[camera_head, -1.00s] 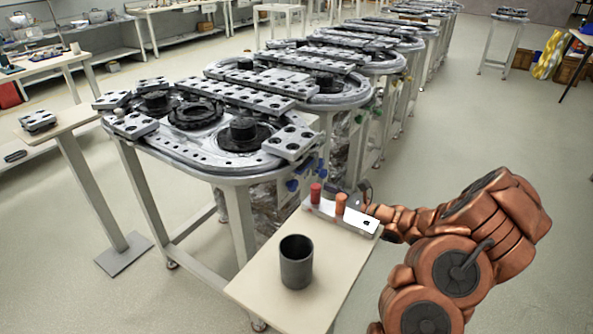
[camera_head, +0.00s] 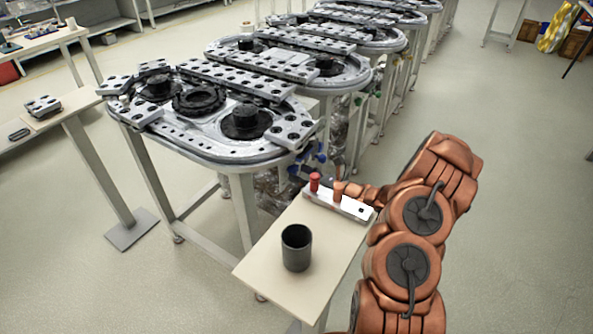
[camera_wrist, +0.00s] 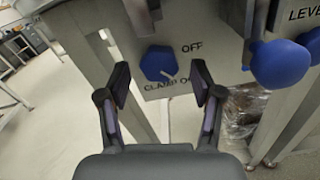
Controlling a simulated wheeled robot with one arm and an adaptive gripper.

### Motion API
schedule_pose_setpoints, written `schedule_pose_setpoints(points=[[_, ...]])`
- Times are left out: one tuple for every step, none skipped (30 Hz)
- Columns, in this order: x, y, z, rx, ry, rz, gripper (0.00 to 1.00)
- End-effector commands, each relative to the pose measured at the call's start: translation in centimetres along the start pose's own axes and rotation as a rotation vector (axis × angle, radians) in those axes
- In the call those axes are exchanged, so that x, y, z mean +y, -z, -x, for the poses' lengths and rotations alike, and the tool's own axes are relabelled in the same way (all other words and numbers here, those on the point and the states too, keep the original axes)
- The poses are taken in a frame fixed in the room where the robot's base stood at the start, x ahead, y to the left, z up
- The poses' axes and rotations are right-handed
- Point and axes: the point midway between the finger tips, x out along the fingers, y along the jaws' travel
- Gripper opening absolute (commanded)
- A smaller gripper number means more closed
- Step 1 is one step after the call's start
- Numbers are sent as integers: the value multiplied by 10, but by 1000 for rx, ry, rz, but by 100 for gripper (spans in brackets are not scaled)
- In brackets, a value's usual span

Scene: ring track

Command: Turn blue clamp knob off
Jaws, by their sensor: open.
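The blue clamp knob (camera_wrist: 158,63) is on a grey panel in the wrist view, with "OFF" printed at its upper right and "CLAMP ON" below it. A white mark on the knob points toward the lower right, near the "ON" lettering. My gripper (camera_wrist: 158,84) is open and empty, its two dark fingers on either side of the knob in the picture. I cannot tell whether the fingertips reach the knob's depth.
A second blue knob (camera_wrist: 280,64), by the "LEVE..." lettering, sits close to the right of my gripper. Track legs stand below the panel.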

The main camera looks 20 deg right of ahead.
Motion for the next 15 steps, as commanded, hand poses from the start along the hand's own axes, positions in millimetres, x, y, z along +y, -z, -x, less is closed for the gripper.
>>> schedule_pose_setpoints(points=[[1, 0, -6, 2, -2, 0, 66], [1, 0, -9, 1, -2, 0, 66], [1, 0, -13, 1, -2, 0, 66], [1, 0, -15, 1, -1, -1, 66], [0, 0, -16, 1, 0, -1, 66], [0, 0, -18, 1, 0, -1, 66], [0, 0, -19, 1, 0, -1, 66], [0, 0, -20, 0, 0, -1, 66], [0, 0, -20, 0, 1, -1, 66], [0, 0, -21, 0, 1, -1, 66], [0, 0, -21, 0, 1, -1, 66], [0, 0, -21, 0, 1, -2, 66], [0, 0, -21, 0, 1, -2, 66], [0, 0, -21, 0, 1, -2, 66], [0, 0, -20, 0, 1, -2, 66]])
